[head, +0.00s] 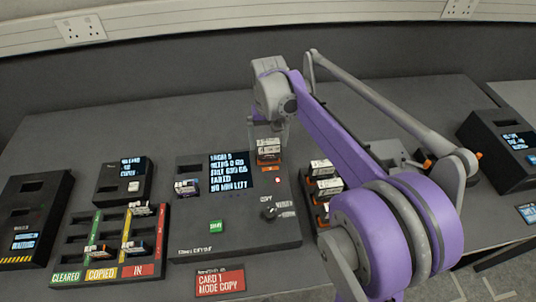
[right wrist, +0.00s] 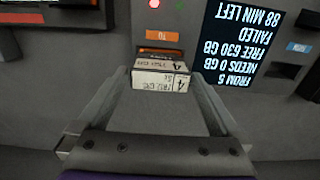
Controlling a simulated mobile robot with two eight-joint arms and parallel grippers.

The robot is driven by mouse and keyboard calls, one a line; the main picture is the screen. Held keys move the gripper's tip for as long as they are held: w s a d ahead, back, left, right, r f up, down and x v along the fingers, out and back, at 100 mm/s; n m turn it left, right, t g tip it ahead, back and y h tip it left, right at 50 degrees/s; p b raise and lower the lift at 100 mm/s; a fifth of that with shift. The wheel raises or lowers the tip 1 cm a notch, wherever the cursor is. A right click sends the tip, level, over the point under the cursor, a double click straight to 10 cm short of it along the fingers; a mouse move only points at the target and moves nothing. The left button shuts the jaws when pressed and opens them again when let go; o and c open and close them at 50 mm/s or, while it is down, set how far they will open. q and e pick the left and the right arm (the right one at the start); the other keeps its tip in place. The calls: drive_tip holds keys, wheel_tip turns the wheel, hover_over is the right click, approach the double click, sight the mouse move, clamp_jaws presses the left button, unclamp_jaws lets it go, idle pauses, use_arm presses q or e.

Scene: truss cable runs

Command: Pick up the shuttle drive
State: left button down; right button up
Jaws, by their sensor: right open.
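A dark drive with a white label (head: 268,150), likely the shuttle drive, stands at the orange-marked slot at the back right of the copy console (head: 240,238). In the right wrist view the drive (right wrist: 160,78) lies between the far ends of my right gripper's fingers, its printed label facing the camera. My right gripper (head: 268,128) is open above and around the drive; contact with it cannot be told. Similar drives (head: 322,168) stand in a rack right of the console, partly hidden by my right arm. My left gripper is not in view.
The console screen (head: 231,173) reads failed, 88 min left. A card tray (head: 75,276) marked cleared, copied and in stands left, near a small reader (head: 122,181). A red mode card (head: 219,283) lies in front.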

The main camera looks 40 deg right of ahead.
sight(268, 152)
wheel_tip(268, 152, down, 5)
drive_tip(key=shift+f, duration=0.1)
drive_tip(key=c, duration=1.5)
